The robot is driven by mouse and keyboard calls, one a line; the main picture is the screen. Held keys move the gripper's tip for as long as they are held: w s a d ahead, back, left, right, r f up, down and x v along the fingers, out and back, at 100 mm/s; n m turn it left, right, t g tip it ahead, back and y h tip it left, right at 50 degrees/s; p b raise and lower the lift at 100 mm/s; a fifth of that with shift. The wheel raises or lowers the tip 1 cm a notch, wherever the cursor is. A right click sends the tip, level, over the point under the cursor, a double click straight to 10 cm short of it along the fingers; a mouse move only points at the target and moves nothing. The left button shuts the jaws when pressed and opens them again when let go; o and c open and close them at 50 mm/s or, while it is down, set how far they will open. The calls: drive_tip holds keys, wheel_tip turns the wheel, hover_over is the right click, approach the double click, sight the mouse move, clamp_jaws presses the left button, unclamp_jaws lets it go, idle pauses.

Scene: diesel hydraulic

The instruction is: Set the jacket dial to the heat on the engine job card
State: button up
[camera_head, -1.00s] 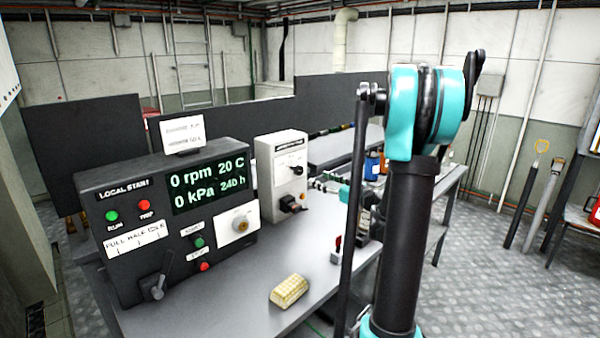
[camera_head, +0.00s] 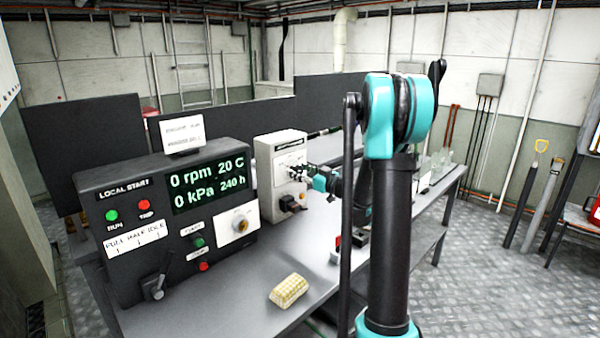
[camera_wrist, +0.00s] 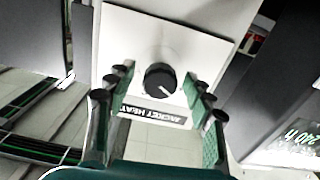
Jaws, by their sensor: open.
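The jacket heat box is a white box (camera_head: 278,160) at the back of the bench. In the wrist view its "JACKET HEAT" label (camera_wrist: 152,115) reads upside down beside a round black dial (camera_wrist: 160,80) with a pale pointer line. My gripper (camera_wrist: 157,74) is open, its fingers on either side of the dial in the picture; I cannot tell if they touch it.
The console (camera_head: 120,210) shows 0 rpm, 20 C, 0 kPa and 240 h, with buttons, a lever and a dial (camera_head: 240,225). A dark switch (camera_head: 292,203) sits low on the white box. A yellowish block (camera_head: 288,290) lies on the bench (camera_head: 225,300).

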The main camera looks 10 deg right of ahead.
drive_tip(key=c, duration=1.2)
